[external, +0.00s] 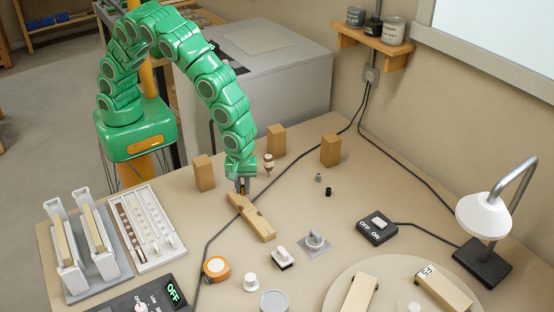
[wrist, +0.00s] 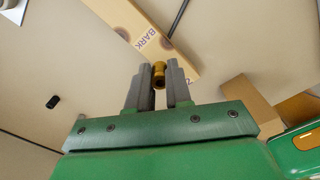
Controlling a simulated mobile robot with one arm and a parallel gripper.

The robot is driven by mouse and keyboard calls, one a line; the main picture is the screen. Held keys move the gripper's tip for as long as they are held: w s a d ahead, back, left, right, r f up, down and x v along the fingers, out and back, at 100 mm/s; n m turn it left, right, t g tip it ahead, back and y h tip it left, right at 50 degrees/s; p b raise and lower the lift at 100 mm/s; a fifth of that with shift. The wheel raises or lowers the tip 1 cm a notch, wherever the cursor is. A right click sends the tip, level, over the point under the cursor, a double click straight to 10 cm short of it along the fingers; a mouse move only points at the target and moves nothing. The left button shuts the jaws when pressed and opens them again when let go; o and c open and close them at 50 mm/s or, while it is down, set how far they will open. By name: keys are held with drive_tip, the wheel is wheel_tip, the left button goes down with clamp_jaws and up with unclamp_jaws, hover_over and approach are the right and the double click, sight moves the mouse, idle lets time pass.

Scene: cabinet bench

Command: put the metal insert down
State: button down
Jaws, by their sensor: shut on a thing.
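My gripper (external: 242,188) hangs from the green arm, pointing down at the far end of a long wooden block (external: 256,222) on the bench. In the wrist view, my gripper (wrist: 158,82) is shut on a small brass-coloured metal insert (wrist: 158,75) with a dark hole in its end. The insert sits between the fingertips. The wooden block (wrist: 122,22), printed with dark letters, passes behind the insert in this view. I cannot tell whether the insert touches the block. In the external view the fingers hide the insert.
White trays (external: 148,228) lie at left. A grey knob (external: 315,241), an orange roll (external: 216,268) and a switch box (external: 377,228) lie nearby. A black cable crosses the bench.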

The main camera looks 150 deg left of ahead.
sight(250, 211)
drive_tip(key=shift+w+a+f, duration=0.2)
drive_tip(key=shift+w+f, duration=0.4)
drive_tip(key=shift+f, duration=0.2)
drive_tip(key=shift+w+a+f, duration=0.2)
drive_tip(key=shift+w+f, duration=0.4)
drive_tip(key=shift+f, duration=1.6)
drive_tip(key=shift+f, duration=0.2)
drive_tip(key=c, duration=1)
unclamp_jaws()
drive_tip(key=shift+c, duration=0.2)
drive_tip(key=shift+r, duration=0.2)
